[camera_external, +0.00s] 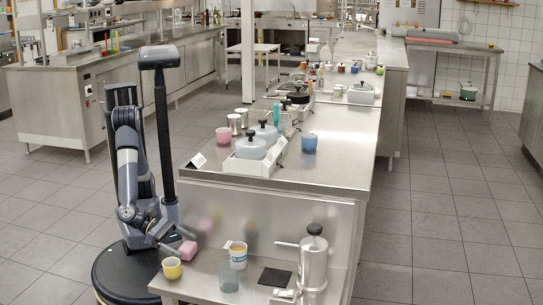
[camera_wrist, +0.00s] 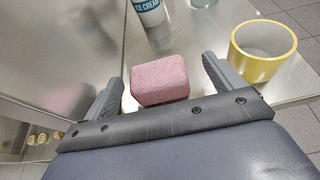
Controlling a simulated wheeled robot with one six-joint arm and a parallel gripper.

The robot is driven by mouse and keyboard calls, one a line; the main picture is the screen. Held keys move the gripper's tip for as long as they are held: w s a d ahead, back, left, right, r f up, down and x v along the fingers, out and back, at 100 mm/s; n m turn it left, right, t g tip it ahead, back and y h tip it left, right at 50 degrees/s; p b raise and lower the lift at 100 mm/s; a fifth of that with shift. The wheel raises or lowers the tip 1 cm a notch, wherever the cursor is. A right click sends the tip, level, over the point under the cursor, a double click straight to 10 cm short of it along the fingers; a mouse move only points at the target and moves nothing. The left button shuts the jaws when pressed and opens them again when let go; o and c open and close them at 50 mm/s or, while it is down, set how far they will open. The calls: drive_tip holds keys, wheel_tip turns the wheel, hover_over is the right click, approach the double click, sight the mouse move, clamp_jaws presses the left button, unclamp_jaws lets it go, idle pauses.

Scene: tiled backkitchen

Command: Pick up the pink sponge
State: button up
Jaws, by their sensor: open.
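The pink sponge (camera_wrist: 160,80) lies on a steel surface and sits between the two fingers of my gripper (camera_wrist: 162,82) in the wrist view. The fingers are spread, with a gap on each side of the sponge, wider on the right. In the external view the sponge (camera_external: 187,249) shows at the left part of the low steel shelf. My gripper (camera_external: 178,247) is low beside it, at the end of my bent arm.
A yellow cup (camera_external: 172,268) stands close to the sponge, right of it in the wrist view (camera_wrist: 262,50). An ice cream cup (camera_external: 238,256), a grey glass (camera_external: 228,277), a black square (camera_external: 275,277) and a steel pot (camera_external: 313,260) share the shelf. A steel panel (camera_external: 270,215) rises behind.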

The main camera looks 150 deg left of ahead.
sight(194, 251)
drive_tip(key=w+a+f, duration=0.1)
drive_tip(key=w+a+f+b, duration=0.1)
drive_tip(key=shift+a+f, duration=0.15)
drive_tip(key=shift+a, duration=0.25)
drive_tip(key=shift+w+a, duration=0.2)
drive_tip(key=shift+c, duration=0.2)
drive_tip(key=c, duration=1)
